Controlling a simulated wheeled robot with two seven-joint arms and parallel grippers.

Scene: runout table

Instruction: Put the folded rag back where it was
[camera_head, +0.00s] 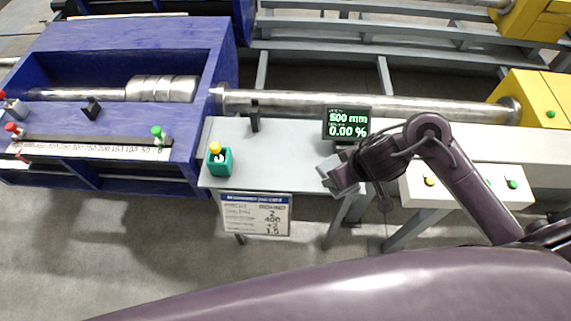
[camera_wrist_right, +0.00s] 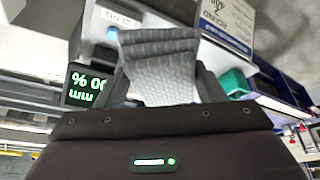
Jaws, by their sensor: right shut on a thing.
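The grey folded rag (camera_wrist_right: 160,72) is held between the fingers of my right gripper (camera_wrist_right: 165,88), its ribbed folded edge pointing away from the wrist. In the head view my right gripper (camera_head: 345,174) is above the front edge of the grey runout table (camera_head: 284,150), just below the display, and the rag (camera_head: 331,175) shows at its tip. I cannot tell whether the rag touches the table. A small white label (camera_wrist_right: 116,18) shows on the table near the rag in the wrist view. My left gripper is not in view.
A display (camera_head: 347,122) reading 500 mm stands behind the gripper. A metal bar (camera_head: 300,102) runs behind. A button box (camera_head: 440,190) is right. The table between bottle and gripper is clear.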

